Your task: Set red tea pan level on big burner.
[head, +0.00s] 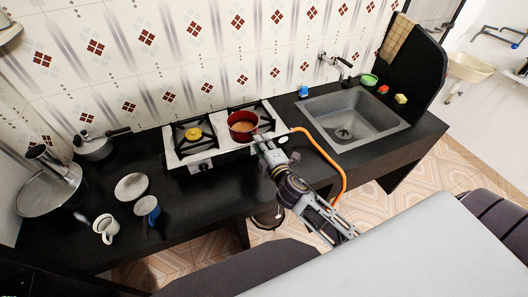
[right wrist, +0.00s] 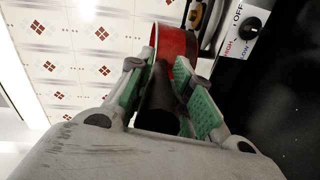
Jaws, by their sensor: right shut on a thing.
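The red tea pan (head: 243,132) is upright at the right burner (head: 266,118) of the two-burner stove (head: 175,160), with brownish contents inside. It covers much of that burner, and I cannot tell whether its base touches the grate. My right gripper (head: 264,146) reaches in from the front right. In the right wrist view, the green finger pads of my right gripper (right wrist: 163,95) are shut on the pan's dark handle, with the red pan wall (right wrist: 175,42) just beyond. The left burner (head: 193,133) is bare and shows a yellow cap. My left gripper is not in view.
An orange hose (head: 337,160) curves right of the stove, near my right arm. The sink (head: 350,120) is further right. Cups (head: 147,208), a saucer (head: 131,186) and a kettle (head: 94,147) stand left. Stove knobs (right wrist: 254,24) face the front.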

